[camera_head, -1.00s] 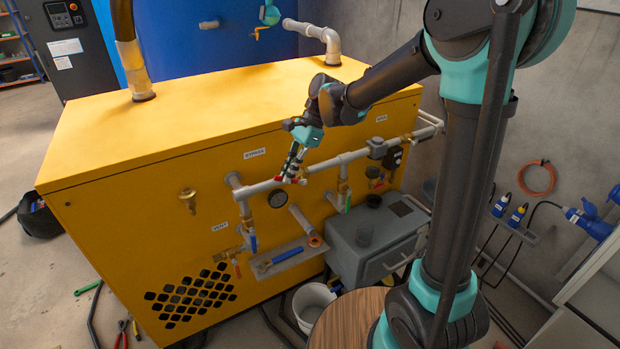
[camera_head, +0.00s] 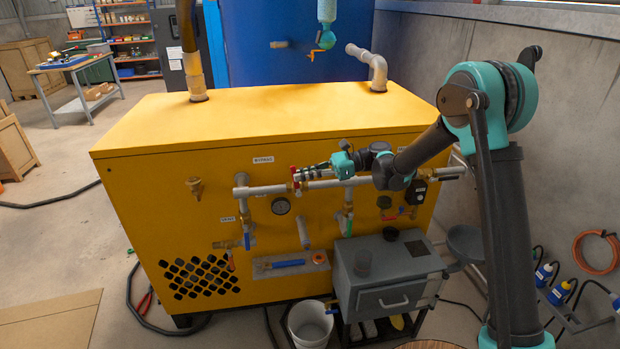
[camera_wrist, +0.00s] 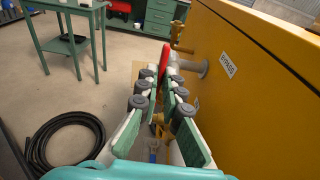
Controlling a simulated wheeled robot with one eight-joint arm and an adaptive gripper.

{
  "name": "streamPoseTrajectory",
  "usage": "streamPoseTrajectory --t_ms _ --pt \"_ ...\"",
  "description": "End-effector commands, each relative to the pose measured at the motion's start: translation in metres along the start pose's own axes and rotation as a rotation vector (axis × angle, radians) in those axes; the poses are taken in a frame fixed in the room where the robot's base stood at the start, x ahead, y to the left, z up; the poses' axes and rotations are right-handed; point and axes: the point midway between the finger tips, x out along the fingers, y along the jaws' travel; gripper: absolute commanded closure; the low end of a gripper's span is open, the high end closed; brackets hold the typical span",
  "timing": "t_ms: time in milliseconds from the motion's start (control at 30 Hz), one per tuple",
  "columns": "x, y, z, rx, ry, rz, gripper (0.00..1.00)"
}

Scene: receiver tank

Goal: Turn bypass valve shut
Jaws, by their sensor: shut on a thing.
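The bypass valve's red handle (camera_head: 293,176) is on the horizontal grey pipe (camera_head: 268,190) at the front of the yellow cabinet, below and right of the BYPASS label (camera_head: 262,160). The handle looks upright, across the pipe. My gripper (camera_head: 303,173) reaches in from the right, its fingers nearly level, and is shut on the red handle. In the wrist view the red handle (camera_wrist: 165,56) shows at the far ends of the fingers (camera_wrist: 161,76), which partly hide it. The BYPASS label (camera_wrist: 228,64) is to the right there. The valve body is mostly hidden.
A green-handled valve (camera_head: 348,227) is to the right. A grey box (camera_head: 390,272) and a white bucket (camera_head: 310,325) stand in front. Floor at left is mostly clear.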

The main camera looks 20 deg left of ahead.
Motion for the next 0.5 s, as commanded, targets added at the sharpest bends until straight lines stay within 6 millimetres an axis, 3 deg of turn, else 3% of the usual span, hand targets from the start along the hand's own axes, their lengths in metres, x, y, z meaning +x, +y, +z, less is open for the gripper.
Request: streamPoseTrajectory --t_ms 500 --pt "-0.0104 -0.001 -0.0057 0.0 -0.17 -0.001 1.0"
